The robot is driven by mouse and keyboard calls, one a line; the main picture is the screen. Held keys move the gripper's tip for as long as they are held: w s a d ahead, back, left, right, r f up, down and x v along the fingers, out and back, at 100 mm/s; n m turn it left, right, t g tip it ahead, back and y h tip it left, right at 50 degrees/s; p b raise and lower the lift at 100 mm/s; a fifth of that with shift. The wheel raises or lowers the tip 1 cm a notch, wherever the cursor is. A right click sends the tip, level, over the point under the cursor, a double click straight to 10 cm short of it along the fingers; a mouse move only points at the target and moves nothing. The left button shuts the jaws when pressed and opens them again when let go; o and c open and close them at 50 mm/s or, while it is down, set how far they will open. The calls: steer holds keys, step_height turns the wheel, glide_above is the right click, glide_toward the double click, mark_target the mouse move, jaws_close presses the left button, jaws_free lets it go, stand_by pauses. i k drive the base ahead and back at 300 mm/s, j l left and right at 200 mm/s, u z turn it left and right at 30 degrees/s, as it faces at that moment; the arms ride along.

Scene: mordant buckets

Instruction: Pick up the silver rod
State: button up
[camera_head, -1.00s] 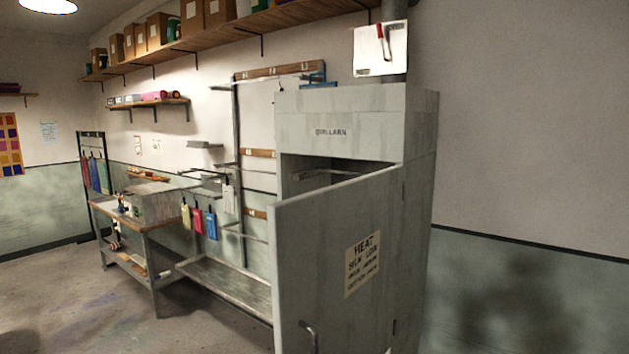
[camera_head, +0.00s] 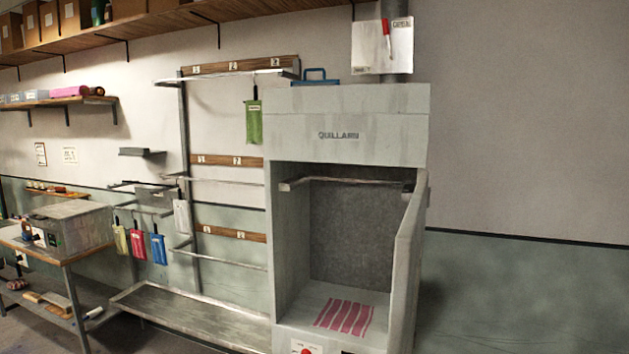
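Several silver rods are in view, and I cannot tell which one is meant. One silver rod (camera_head: 350,181) runs across the upper inside of the open grey cabinet. On the wall rack left of it are a top rod (camera_head: 225,78), a middle rod (camera_head: 230,181) and a lower rod (camera_head: 225,262). A green pouch (camera_head: 254,122) hangs near the right end of the top one. My gripper does not show in the view.
The cabinet door (camera_head: 408,262) stands open on the right, jutting toward me. A long metal trough (camera_head: 185,312) lies below the rack. A workbench (camera_head: 65,250) stands at left. Yellow, red and blue pouches (camera_head: 138,243) hang between bench and rack. Pink stripes (camera_head: 345,315) mark the cabinet floor.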

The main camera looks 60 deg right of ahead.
mark_target(312, 177)
steer(key=i+l+z, duration=0.2)
steer(key=i+z, duration=0.25)
steer(key=i+l+z, duration=0.1)
steer(key=i+z, duration=0.25)
steer(key=z, duration=0.15)
steer(key=i+j+z, duration=0.1)
steer(key=i+z, duration=0.35)
steer(key=i+j+z, duration=0.25)
steer(key=z, duration=0.25)
steer(key=i, duration=0.15)
